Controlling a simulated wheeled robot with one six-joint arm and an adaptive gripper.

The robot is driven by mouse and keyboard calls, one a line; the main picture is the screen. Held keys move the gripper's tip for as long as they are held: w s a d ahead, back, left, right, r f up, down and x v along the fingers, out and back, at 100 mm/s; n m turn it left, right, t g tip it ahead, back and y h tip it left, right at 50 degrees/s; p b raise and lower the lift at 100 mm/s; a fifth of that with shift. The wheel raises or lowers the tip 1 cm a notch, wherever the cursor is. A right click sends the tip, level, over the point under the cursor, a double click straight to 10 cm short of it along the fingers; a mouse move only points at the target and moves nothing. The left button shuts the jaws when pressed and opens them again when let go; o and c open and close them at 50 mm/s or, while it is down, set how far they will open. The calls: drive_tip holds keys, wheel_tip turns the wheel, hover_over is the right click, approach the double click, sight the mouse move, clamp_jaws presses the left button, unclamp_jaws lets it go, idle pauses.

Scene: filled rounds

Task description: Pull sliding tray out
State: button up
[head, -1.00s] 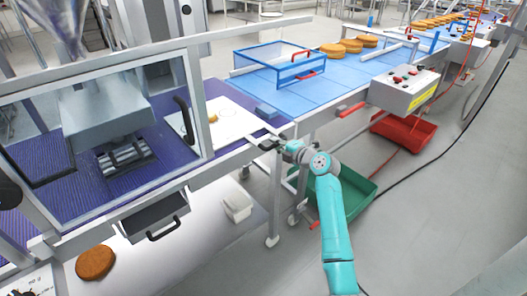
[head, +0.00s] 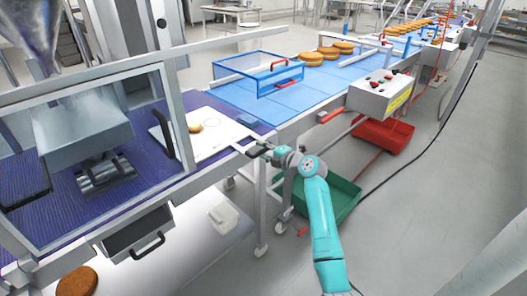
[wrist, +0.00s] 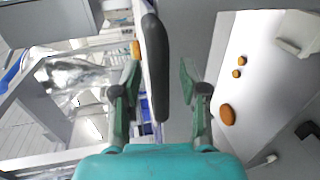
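The sliding tray (head: 222,134) is a flat white plate on the purple belt, with an orange-brown round (head: 195,127) on it. A dark, rounded handle (head: 258,152) is at the tray's outer end; it also shows in the wrist view (wrist: 154,62). My gripper (head: 264,150) is at this handle, beyond the belt's edge. In the wrist view my gripper (wrist: 160,80) is open, with the handle between its fingers. The handle lies nearer the left finger, with a clear gap to the right one. Contact with the left finger cannot be told.
A grey drawer (head: 130,230) with a black handle hangs under the purple belt. A blue-framed guard (head: 240,78) stands over the blue belt. A control box (head: 375,98), a green crate (head: 345,195) and a red crate (head: 385,135) are to the right. A white bin (head: 222,218) is below.

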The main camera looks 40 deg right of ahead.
drive_tip(key=v, duration=1.2)
idle(0.4)
drive_tip(key=s+a+f+m+g+h, duration=0.1)
drive_tip(key=s+a+f+m, duration=0.15)
drive_tip(key=a+f, duration=0.4)
drive_tip(key=s+a+f+m+h, duration=0.1)
drive_tip(key=s+a+f+m, duration=0.1)
drive_tip(key=a+f+m, duration=0.35)
drive_tip(key=s+a+f+m+g, duration=0.1)
drive_tip(key=s+a+f+m, duration=0.4)
drive_tip(key=s+a, duration=0.7)
drive_tip(key=s+a+m, duration=0.3)
drive_tip(key=s+a, duration=0.7)
drive_tip(key=s, duration=0.3)
drive_tip(key=s+a+r+m+t+y, duration=0.1)
drive_tip(key=s+a+r, duration=0.3)
drive_tip(key=s+r, duration=0.6)
drive_tip(key=shift+s+m+y, duration=0.5)
drive_tip(key=shift+s, duration=0.45)
